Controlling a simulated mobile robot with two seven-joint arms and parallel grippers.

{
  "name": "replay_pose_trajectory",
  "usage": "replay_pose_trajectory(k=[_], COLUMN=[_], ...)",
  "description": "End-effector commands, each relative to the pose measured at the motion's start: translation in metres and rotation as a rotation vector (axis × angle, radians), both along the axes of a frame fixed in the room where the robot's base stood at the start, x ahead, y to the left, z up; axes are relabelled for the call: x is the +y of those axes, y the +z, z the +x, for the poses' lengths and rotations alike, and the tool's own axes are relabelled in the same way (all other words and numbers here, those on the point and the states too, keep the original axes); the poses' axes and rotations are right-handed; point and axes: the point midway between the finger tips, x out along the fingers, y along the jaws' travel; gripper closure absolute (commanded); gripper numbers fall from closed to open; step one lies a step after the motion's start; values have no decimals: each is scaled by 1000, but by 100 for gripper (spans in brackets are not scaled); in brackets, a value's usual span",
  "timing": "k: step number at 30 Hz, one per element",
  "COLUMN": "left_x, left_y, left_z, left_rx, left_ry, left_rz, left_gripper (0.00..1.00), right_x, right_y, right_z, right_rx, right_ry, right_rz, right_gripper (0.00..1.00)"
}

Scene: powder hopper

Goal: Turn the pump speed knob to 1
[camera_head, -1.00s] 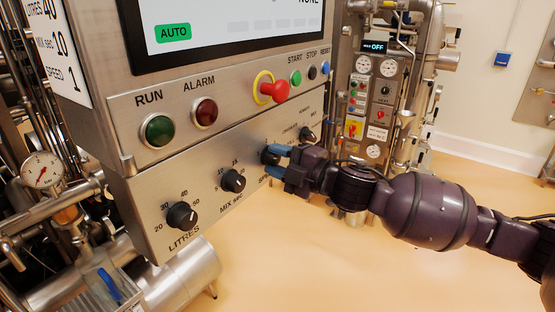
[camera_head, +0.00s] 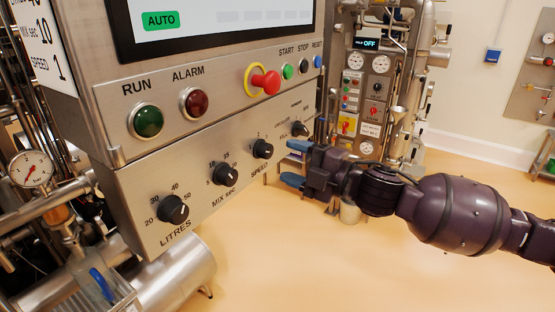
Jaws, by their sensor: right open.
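The speed knob (camera_head: 262,149) is a black knob on the lower face of the steel control panel (camera_head: 190,180), above the printed word SPEED. It is in plain view; its pointer and the numbers around it are too small to read surely. My right gripper (camera_head: 294,163) has blue fingers, open and empty. It is to the right of the speed knob, apart from it, with its fingers towards the panel. A white sheet (camera_head: 45,45) at the upper left reads SPEED 1. My left gripper is not in view.
The litres knob (camera_head: 173,209) and mix knob (camera_head: 224,174) are left of the speed knob. Another knob (camera_head: 299,129) is to its right, near my upper finger. A red stop button (camera_head: 265,82) sits above. Floor right of the panel is clear.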

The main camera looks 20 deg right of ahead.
Motion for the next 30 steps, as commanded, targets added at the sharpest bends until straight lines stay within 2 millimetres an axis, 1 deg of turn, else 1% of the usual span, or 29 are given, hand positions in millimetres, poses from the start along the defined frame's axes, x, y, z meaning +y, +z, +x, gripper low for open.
replay_pose_trajectory(k=[1,6,12,18,30], left_x=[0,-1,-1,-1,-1], left_y=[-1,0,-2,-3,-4], left_z=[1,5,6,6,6], left_rx=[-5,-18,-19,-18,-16], left_ry=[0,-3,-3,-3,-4], left_rz=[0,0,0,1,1], left_gripper=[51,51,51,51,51], right_x=[-6,-20,-30,-32,-32], right_y=[-3,-3,-3,-2,-2], right_z=[-6,-24,-35,-39,-39], right_rx=[1,1,1,0,-1], right_ry=[-2,-2,0,0,0], right_rz=[-1,-2,1,0,1], right_gripper=[38,38,38,38,38])
